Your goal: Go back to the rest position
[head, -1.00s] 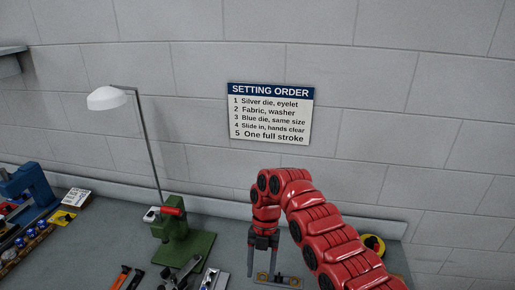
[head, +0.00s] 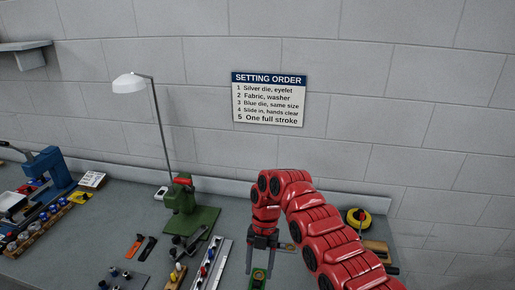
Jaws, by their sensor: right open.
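My right gripper (head: 260,272) hangs from my red right arm over the grey bench, fingers pointing down. Its two fingers are apart. A small green item with a round part (head: 258,279) shows at the fingertips, at the lower edge of the head view. I cannot tell whether the fingers touch it or it lies below them. My left gripper is not in view.
A green press (head: 183,205) and a white lamp (head: 129,83) stand left of my arm. A blue press (head: 50,170) is at the far left. A silver rail (head: 211,265) lies near the gripper. A yellow tape roll (head: 358,218) lies right, by the wall.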

